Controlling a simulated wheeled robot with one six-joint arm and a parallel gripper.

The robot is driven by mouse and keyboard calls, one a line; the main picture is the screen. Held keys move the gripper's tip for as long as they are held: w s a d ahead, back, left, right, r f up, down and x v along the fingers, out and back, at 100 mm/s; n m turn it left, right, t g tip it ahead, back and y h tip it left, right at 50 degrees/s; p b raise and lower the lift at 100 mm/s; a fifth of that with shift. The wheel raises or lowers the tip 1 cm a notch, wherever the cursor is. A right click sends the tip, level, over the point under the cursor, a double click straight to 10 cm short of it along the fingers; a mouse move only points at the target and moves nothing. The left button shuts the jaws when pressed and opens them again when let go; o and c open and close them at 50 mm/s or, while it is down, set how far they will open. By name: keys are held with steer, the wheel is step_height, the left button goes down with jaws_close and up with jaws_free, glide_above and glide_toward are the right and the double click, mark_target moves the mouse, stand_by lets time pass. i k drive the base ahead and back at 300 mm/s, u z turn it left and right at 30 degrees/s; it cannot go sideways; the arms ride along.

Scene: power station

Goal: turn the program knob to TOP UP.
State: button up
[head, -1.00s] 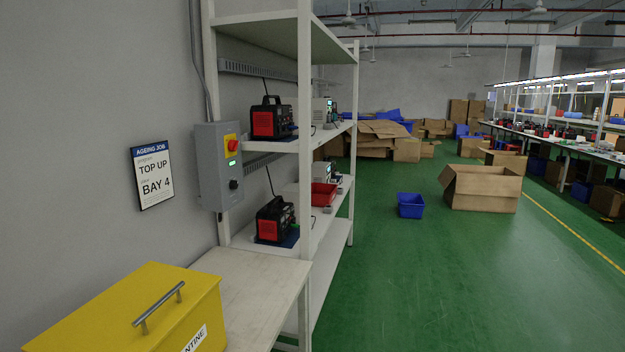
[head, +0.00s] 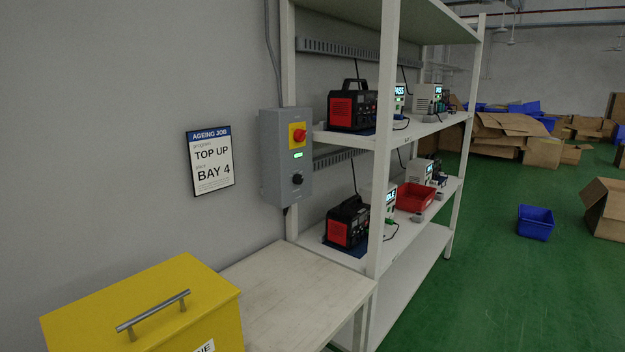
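A grey control box (head: 285,155) is fixed at the wall beside the shelf's left post. It carries a red knob on a yellow plate (head: 298,135), a small lit green display (head: 298,155) and a black round knob (head: 297,179). The labels around the black knob are too small to read, so I cannot tell its setting. A wall sign (head: 211,162) left of the box reads AGEING JOB, TOP UP, BAY 4. My gripper is not in view.
A yellow box with a metal handle (head: 152,312) stands front left, beside a pale bench (head: 285,290) below the control box. A white shelf rack (head: 385,130) holds red-black power units (head: 347,222) and a red bin (head: 415,197).

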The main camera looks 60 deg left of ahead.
mark_target(297, 178)
steer(key=u, duration=0.45)
steer(key=i, duration=0.8)
steer(key=u, duration=1.25)
steer(key=i, duration=0.85)
steer(key=u, duration=0.1)
